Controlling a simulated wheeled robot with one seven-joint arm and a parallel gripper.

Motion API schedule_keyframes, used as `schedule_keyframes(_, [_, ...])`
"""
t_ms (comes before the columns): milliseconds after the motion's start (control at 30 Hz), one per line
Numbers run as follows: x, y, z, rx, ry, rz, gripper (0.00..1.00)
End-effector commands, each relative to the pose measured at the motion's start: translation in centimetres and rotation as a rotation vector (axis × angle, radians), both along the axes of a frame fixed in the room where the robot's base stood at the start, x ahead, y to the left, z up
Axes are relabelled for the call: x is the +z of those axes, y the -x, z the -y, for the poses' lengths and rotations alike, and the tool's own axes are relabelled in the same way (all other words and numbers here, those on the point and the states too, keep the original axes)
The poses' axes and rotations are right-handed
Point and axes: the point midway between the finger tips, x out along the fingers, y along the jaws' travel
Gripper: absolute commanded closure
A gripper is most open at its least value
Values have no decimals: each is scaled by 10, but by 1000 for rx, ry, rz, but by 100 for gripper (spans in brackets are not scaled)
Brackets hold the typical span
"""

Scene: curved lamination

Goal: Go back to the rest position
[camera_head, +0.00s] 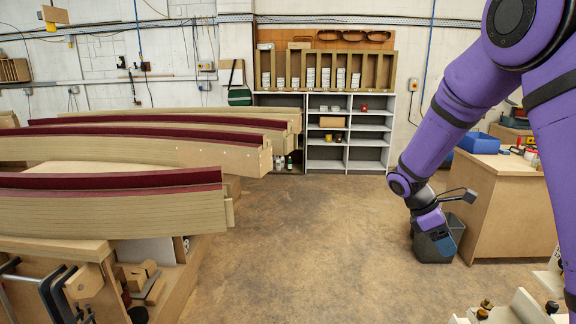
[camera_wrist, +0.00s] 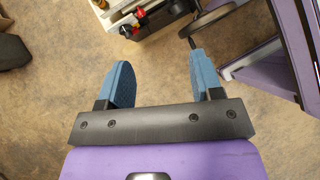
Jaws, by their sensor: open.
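My gripper (camera_head: 445,242) hangs at the end of my purple arm on the right of the head view, pointing down over open floor in front of the dark bin. In the wrist view my gripper (camera_wrist: 160,82) shows two blue fingers set wide apart. Nothing is between them but brown floor. It touches nothing that I can see.
Curved wooden laminations (camera_head: 110,209) with dark red strips lie on benches at the left. A grey shelf unit (camera_head: 349,134) stands at the back wall. A dark bin (camera_head: 432,247) and a wooden cabinet (camera_head: 505,205) are at the right. The middle floor (camera_head: 310,240) is clear.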

Motion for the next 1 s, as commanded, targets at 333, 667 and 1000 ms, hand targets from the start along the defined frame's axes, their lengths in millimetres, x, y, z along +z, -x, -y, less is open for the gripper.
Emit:
schedule_keyframes(333, [87, 56, -15, -265, -117, 307, 40])
schedule_keyframes(667, [148, 119, -31, -519, -243, 568, 40])
schedule_keyframes(1000, [189, 189, -50, -780, -394, 803, 40])
